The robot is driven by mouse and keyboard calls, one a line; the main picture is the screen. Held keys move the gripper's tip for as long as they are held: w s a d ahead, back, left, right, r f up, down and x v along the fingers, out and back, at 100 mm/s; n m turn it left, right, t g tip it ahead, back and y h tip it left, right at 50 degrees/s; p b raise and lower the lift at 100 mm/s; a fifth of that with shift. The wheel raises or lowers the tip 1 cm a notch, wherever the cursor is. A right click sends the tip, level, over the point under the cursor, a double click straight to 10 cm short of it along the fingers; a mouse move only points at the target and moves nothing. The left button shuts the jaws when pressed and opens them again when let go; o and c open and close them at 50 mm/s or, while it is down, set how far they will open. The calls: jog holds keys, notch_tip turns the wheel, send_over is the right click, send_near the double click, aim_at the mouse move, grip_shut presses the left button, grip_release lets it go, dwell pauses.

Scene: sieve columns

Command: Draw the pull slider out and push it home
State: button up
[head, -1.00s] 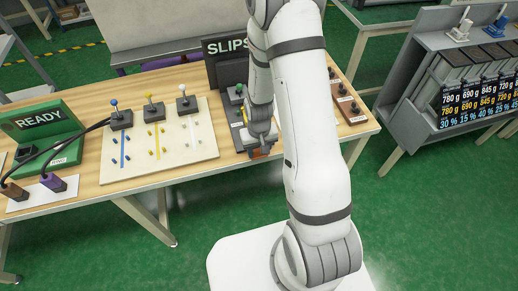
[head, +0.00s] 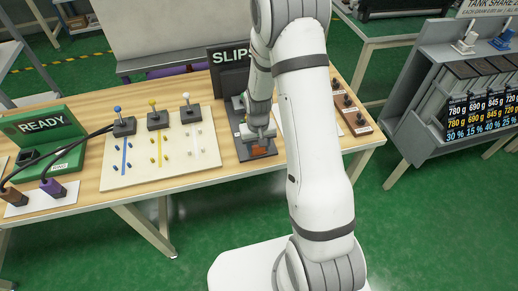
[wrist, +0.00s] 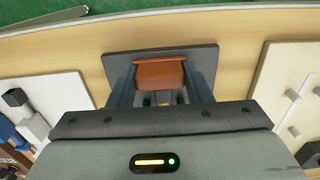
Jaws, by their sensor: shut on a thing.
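The pull slider has an orange-brown handle (head: 264,151) and sits on a dark grey base plate (head: 252,158) near the front edge of the table. A black sign reading SLIPS (head: 231,57) stands behind it. In the wrist view the handle (wrist: 160,74) lies between my two fingers, over the dark plate (wrist: 115,66). My gripper (head: 259,142) points down at the plate and is shut on the handle. The slider's track is mostly hidden under my gripper and arm.
A cream board (head: 130,180) with three small levers lies to the left, beside a green READY stand (head: 62,135). A brown block with dark knobs (head: 352,118) is to the right, partly behind my arm. The table's front edge is close.

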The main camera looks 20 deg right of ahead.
jog(key=o, duration=1.4)
jog(key=shift+w, duration=0.15)
jog(key=shift+r, duration=0.1)
notch_tip(320, 180, up, 7)
jog(key=shift+f+b, duration=0.2)
jog(key=shift+b, duration=0.25)
jog(key=shift+r, duration=0.5)
jog(key=shift+r, duration=0.4)
jog(key=s+r+t, duration=0.3)
jog(key=s+r, duration=1.6)
jog(key=s, duration=0.1)
jog(key=shift+s+r, duration=0.2)
jog(key=shift+r, duration=0.15)
